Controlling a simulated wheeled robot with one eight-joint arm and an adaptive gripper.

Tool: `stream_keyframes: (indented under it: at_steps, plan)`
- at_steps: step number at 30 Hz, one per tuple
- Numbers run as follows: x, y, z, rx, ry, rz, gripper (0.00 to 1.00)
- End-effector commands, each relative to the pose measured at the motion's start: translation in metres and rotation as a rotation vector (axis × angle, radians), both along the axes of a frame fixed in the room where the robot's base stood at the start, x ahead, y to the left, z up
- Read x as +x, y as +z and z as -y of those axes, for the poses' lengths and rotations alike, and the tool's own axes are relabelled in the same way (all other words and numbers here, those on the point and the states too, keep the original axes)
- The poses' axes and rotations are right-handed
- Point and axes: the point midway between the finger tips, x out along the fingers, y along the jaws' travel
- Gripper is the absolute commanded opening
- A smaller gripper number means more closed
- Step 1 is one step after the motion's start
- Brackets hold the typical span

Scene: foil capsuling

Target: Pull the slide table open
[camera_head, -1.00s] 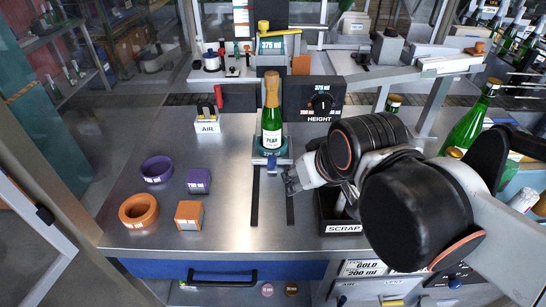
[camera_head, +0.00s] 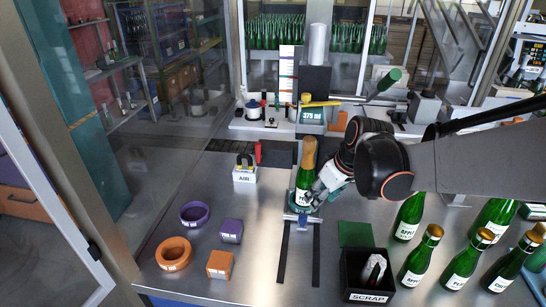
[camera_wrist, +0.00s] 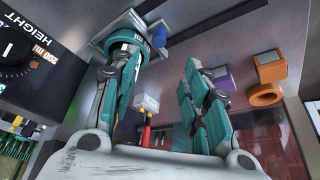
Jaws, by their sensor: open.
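The slide table (camera_head: 299,219) is a small carriage at the far end of two dark parallel rails (camera_head: 283,255). A green bottle (camera_head: 304,192) with a gold foil top stands on it in a teal ring holder. My gripper (camera_head: 322,192) is at the right side of the bottle's base, close to the slide table. In the wrist view my gripper (camera_wrist: 160,98) has its teal fingers spread with nothing between them. The teal holder (camera_wrist: 125,40) shows behind the left finger there. I cannot tell whether a finger touches it.
A SCRAP bin (camera_head: 367,278) and several green bottles (camera_head: 418,255) stand at the front right. Purple ring (camera_head: 194,213), orange ring (camera_head: 173,253) and their blocks lie at left. The AIR box (camera_head: 244,172) is behind. The counter along the rails is clear.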

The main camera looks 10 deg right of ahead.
Motion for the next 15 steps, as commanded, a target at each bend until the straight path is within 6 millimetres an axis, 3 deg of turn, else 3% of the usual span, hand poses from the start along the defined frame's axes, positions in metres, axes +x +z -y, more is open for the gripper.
stream_keyframes:
  at_steps: [8,15]
  plan:
    - [0.011,-0.012,0.003,0.002,0.034,-0.016,0.42]
    - [0.024,-0.048,-0.004,0.003,0.033,-0.015,0.42]
